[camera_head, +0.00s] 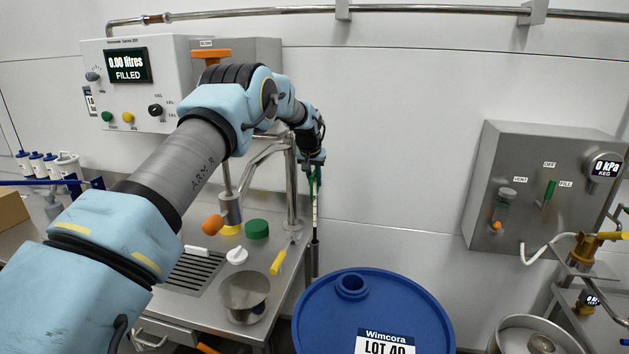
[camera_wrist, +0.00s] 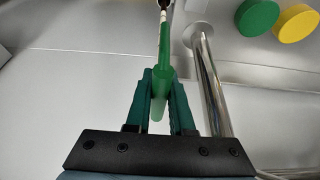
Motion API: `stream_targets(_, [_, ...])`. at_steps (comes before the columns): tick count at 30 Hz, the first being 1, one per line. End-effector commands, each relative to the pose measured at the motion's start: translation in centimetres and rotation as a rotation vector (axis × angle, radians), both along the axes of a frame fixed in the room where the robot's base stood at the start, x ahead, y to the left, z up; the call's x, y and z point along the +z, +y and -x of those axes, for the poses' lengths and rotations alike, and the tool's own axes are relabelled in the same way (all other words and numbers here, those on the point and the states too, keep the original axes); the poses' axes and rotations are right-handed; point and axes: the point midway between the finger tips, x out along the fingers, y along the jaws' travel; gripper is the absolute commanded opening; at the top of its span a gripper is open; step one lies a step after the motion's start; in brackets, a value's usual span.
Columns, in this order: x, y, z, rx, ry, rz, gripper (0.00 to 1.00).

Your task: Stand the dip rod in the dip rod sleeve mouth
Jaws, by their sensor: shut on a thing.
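The dip rod (camera_head: 315,205) has a green handle and a thin pale shaft. My gripper (camera_head: 316,168) is shut on its green handle, which also shows between the fingers in the wrist view (camera_wrist: 162,85). The rod hangs about upright beside the right edge of the steel bench. A narrow dark upright tube, which looks like the dip rod sleeve (camera_head: 314,262), stands right below it at the bench edge. The rod's lower end lines up with the tube's top in the head view. I cannot tell whether the end is inside the mouth or just above it.
A steel pipe stand (camera_head: 292,190) rises close left of the rod. A blue drum (camera_head: 320,325) stands in front, right of the bench.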

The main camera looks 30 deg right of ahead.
Motion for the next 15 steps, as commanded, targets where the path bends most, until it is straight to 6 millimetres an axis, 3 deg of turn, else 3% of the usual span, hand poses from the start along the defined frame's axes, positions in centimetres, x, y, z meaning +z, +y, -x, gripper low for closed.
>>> stream_targets(15, [-0.96, 0.0, 0.0, 0.0, 0.0, 0.0, 0.0])
